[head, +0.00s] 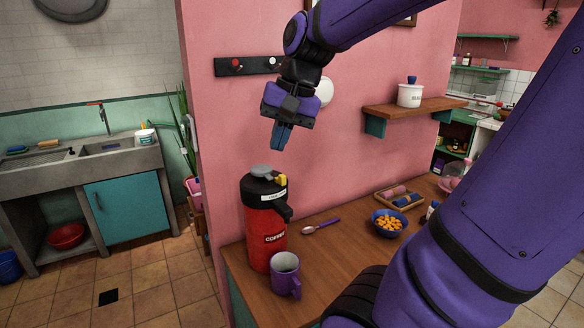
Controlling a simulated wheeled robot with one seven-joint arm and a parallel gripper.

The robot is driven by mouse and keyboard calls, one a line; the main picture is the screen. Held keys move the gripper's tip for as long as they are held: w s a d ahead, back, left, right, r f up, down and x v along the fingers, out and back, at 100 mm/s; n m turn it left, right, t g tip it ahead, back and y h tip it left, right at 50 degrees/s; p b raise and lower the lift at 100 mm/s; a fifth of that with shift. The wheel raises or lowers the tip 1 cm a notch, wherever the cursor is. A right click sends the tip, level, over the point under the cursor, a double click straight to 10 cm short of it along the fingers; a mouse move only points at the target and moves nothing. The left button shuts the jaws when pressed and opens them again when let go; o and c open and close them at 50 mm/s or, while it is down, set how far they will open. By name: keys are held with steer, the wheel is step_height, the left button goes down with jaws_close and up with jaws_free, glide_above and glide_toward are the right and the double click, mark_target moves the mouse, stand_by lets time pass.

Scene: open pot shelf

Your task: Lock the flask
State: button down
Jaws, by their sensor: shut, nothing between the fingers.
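The flask (262,232) is a tall red coffee flask with a black top. It stands upright at the near left end of the wooden counter. A grey round pump knob (262,171) sits on its top, and a small yellow piece (282,181) sits beside the knob. A white label is on the black collar, and a black spout juts to the right. My gripper (280,148) is above the flask and slightly right of the knob, pointing down. Its fingers are together and empty, and it appears apart from the flask.
A purple mug (285,275) stands close in front of the flask. A spoon (321,226), a bowl of orange pieces (389,222) and a tray (389,199) lie farther right on the counter (335,250). The pink wall with a hook rail (250,66) and a shelf (415,107) is behind.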

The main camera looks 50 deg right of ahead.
mark_target(281, 179)
steer(key=w+d+f+m, duration=0.1)
steer(key=w+d+m, duration=0.2)
steer(key=d+m, duration=0.3)
steer(key=w+d+f+m+g+y, duration=0.1)
steer(key=d+m, duration=0.6)
steer(key=d, duration=0.7)
steer(key=w+f, duration=0.1)
steer(key=w, duration=0.1)
steer(key=shift+w+f+g+y, duration=0.3)
steer(key=shift+w, duration=0.1)
steer(key=shift+w+a+f, duration=0.3)
steer(key=shift+a+f, duration=0.95)
steer(key=shift+f, duration=0.3)
steer(key=shift+w+a+f, duration=0.3)
steer(key=shift+a+f, duration=0.9)
steer(key=shift+f, duration=0.3)
steer(key=shift+w+a+f, duration=0.3)
steer(key=shift+a+f, duration=0.95)
steer(key=shift+f, duration=0.3)
